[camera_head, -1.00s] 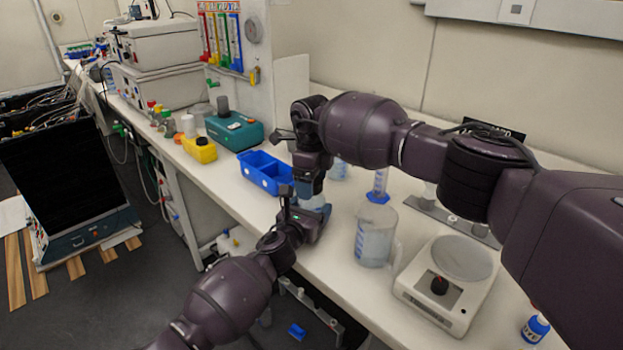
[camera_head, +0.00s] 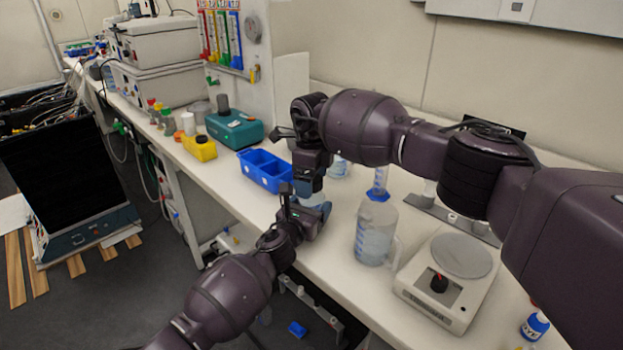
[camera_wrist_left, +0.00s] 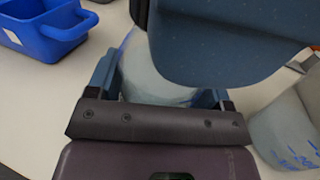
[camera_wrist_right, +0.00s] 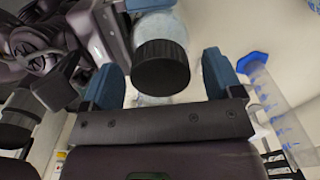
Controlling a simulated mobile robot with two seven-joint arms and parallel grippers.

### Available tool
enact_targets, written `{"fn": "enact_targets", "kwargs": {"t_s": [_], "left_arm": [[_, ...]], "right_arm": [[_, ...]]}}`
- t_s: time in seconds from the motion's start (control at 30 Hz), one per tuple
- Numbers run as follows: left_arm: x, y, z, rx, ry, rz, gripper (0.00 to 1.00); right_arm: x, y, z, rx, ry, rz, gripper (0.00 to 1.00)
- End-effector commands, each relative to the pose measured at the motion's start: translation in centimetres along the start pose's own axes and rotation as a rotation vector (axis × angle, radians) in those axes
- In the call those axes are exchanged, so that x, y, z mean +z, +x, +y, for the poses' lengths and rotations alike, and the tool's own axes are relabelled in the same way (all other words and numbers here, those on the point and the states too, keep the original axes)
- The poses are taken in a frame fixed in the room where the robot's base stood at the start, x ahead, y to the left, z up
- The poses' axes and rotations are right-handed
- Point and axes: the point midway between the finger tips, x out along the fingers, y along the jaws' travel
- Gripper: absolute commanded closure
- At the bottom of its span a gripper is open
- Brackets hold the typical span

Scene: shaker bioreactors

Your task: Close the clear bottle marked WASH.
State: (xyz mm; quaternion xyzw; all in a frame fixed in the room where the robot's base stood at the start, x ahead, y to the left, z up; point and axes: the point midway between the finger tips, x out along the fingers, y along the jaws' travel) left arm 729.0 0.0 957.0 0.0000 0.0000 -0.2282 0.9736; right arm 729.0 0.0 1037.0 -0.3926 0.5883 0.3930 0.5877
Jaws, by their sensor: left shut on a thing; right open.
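The clear bottle (camera_head: 318,195) stands at the bench's front edge, mostly hidden by my grippers in the head view. My left gripper (camera_head: 302,212) is shut on its body; the left wrist view shows the clear bottle wall (camera_wrist_left: 150,82) between the fingers. A black ribbed cap (camera_wrist_right: 161,68) appears at the bottle's top in the right wrist view. My right gripper (camera_wrist_right: 162,76) is open above the bottle, with one finger on each side of the cap and gaps beside it. Whether the cap is seated is unclear. The WASH marking is not readable.
A blue divided bin (camera_head: 265,170) stands left of the bottle. A clear beaker (camera_head: 373,235), a blue-based measuring cylinder (camera_head: 380,183) and a hotplate-like device (camera_head: 447,282) stand to the right. A small blue bottle (camera_head: 534,327) is at the far right.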

Motion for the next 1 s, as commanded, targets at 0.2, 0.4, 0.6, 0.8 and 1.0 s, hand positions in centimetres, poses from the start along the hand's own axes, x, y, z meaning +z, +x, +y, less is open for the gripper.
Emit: {"fn": "enact_targets", "kwargs": {"t_s": [0.2, 0.4, 0.6, 0.8, 1.0], "left_arm": [[0.0, 0.0, 0.0, 0.0, 0.0, 0.0, 0.93], [0.0, 0.0, 0.0, 0.0, 0.0, 0.0, 0.93], [0.0, 0.0, 0.0, 0.0, 0.0, 0.0, 0.93], [0.0, 0.0, 0.0, 0.0, 0.0, 0.0, 0.93], [0.0, 0.0, 0.0, 0.0, 0.0, 0.0, 0.93]], "right_arm": [[0.0, -2.1, -0.1, -0.004, -0.002, -0.001, 0.15], [0.0, -6.0, -0.1, -0.004, 0.0, -0.002, 0.15], [0.0, -9.5, 0.0, -0.003, 0.0, -0.001, 0.15], [0.0, -11.5, 0.0, -0.002, 0.0, -0.001, 0.15], [0.0, -12.0, 0.0, 0.0, 0.0, 0.0, 0.15]]}}
